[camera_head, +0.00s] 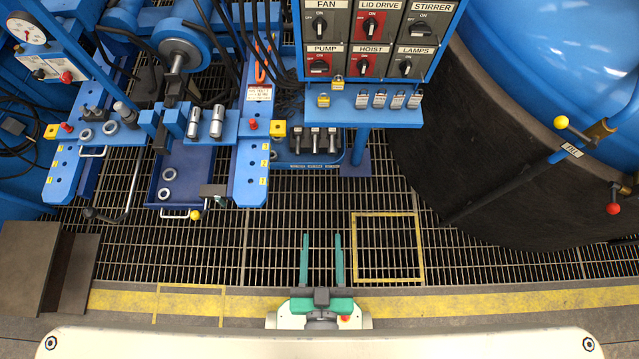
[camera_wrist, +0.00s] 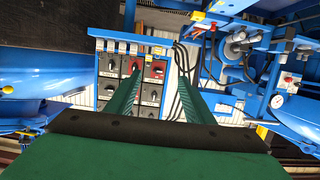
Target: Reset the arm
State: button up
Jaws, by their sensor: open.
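My gripper (camera_head: 321,236) shows in the head view at the lower middle, just in front of my white base. Its two long green fingers are parallel and apart, pointing away from me over the floor grating, with nothing between them. In the wrist view my gripper (camera_wrist: 155,88) is also open and empty. The switch panel, with knobs labelled FAN, LID DRIVE, STIRRER, PUMP, HOIST and LAMPS, stands ahead of it; it shows in the head view (camera_head: 343,34) and upside down in the wrist view (camera_wrist: 115,80). My gripper touches nothing that I can see.
A blue workbench (camera_head: 251,172) with rollers and a blue tray (camera_head: 186,190) stands at the left. Padlocks (camera_head: 380,99) sit on the ledge below the panel. A large blue vessel (camera_head: 545,55) with a dark skirt and lever fills the right. The grating (camera_head: 310,205) around my fingers is clear.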

jog(key=shift+s+a+r, duration=0.25)
jog(key=shift+s+r, duration=0.75)
jog(key=shift+s, duration=0.2)
jog(key=shift+s, duration=0.1)
